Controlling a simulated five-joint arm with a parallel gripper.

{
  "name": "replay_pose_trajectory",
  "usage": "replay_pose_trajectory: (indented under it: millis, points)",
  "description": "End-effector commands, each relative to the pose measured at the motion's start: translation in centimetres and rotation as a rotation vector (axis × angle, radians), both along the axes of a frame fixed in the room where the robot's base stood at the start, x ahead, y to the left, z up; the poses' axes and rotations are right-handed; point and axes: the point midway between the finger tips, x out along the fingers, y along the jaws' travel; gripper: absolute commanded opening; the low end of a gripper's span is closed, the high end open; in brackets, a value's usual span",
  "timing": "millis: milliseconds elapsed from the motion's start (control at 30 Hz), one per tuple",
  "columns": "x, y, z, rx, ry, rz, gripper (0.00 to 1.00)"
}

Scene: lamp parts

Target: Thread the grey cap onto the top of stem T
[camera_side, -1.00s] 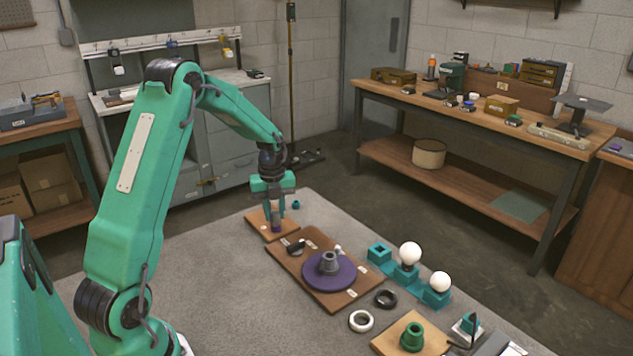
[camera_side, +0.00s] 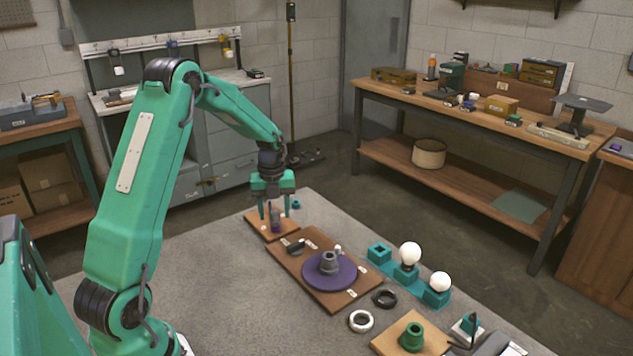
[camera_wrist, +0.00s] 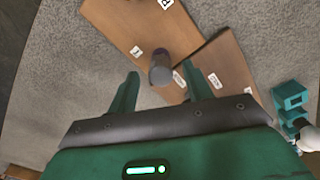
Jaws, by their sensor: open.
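A short upright stem (camera_wrist: 162,56), purple in its lower part, stands on a small wooden board (camera_wrist: 118,28) with a white letter label. A grey piece that looks like the cap (camera_wrist: 161,75) sits on top of it. In the side view the purple stem (camera_side: 277,228) and the grey cap (camera_side: 275,213) show at the board's right part. My gripper (camera_side: 275,208) is open, with its fingers apart on either side of the cap in the side view. In the wrist view my gripper (camera_wrist: 171,88) holds nothing. How far the cap is threaded cannot be told.
A larger brown board (camera_side: 320,295) with a purple disc (camera_side: 330,273) and a grey socket lies close by. A teal holder (camera_side: 378,255) with white bulbs, black and white rings, and a green part (camera_side: 412,337) stand to the right. The grey mat's left side is clear.

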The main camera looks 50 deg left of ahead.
Motion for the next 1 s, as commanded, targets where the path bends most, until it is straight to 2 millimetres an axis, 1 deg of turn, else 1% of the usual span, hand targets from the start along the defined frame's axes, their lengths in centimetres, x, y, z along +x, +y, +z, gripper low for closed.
replay_pose_trajectory:
  millis: [167,500,600,733,1000]
  points:
    - [0.1,0.1,1.7,0.003,-0.004,0.000,0.50]
    - [0.0,0.0,5.9,0.001,-0.002,0.000,0.50]
    - [0.0,0.0,6.7,-0.001,0.000,0.000,0.50]
    - [0.0,0.0,7.3,0.000,0.001,0.000,0.50]
    - [-0.1,-0.3,7.7,0.001,-0.002,0.018,0.50]
